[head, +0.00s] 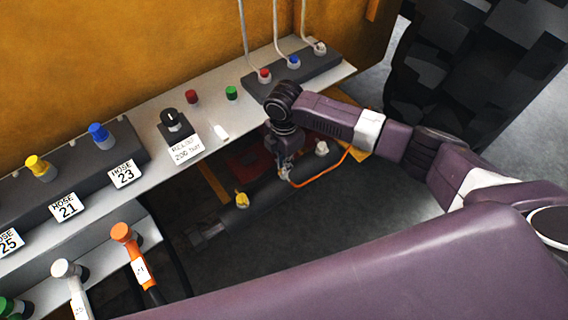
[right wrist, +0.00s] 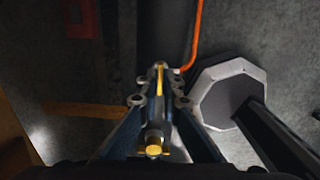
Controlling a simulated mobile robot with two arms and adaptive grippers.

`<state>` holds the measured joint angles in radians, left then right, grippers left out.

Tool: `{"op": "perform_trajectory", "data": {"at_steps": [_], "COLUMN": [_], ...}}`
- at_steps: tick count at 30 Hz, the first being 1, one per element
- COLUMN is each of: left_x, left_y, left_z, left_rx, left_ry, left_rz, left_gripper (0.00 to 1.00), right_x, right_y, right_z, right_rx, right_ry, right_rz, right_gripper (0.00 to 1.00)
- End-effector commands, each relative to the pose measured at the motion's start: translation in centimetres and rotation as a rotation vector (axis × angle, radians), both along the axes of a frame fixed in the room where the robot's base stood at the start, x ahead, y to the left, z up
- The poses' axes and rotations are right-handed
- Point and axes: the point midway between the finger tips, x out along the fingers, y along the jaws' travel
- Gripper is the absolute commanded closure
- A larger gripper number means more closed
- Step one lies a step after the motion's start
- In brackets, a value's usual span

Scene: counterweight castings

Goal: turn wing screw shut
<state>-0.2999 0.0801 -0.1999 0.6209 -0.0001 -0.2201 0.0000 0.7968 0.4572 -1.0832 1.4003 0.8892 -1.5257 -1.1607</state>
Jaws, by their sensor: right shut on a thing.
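My right gripper (head: 285,172) reaches down to the dark cylinder (head: 268,190) lying low below the shelf. In the right wrist view its fingers (right wrist: 160,95) are closed around a narrow yellow piece (right wrist: 160,78), which looks like the wing screw. Most of that piece is hidden between the fingers, so its angle is hard to tell. Another yellow fitting (head: 242,200) sits on the cylinder to the left of the gripper, apart from it. My left gripper is not in view.
An orange hose (head: 325,178) loops beside my right gripper, near a whitish fitting (head: 321,148). The shelf (head: 205,112) carries a black dial (head: 172,122), coloured caps and hose labels. An orange-capped hose plug (head: 123,234) stands at lower left. Open floor lies right of the cylinder.

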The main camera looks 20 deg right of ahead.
Motion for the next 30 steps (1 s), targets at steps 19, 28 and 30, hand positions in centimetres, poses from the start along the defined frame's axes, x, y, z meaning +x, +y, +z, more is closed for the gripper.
{"op": "perform_trajectory", "data": {"at_steps": [19,28,30], "left_x": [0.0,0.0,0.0], "left_y": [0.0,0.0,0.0], "left_z": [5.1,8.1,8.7], "left_rx": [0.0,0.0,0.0], "left_ry": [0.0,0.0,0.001], "left_rz": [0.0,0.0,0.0], "left_gripper": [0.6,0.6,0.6], "right_x": [-0.1,-0.1,-0.1], "right_y": [0.1,0.1,0.1], "right_z": [0.6,0.5,0.5], "right_rx": [0.0,0.001,0.0], "right_ry": [0.004,0.005,0.004], "right_rz": [-0.338,-0.624,-0.692], "right_gripper": [1.0,1.0,1.0]}}
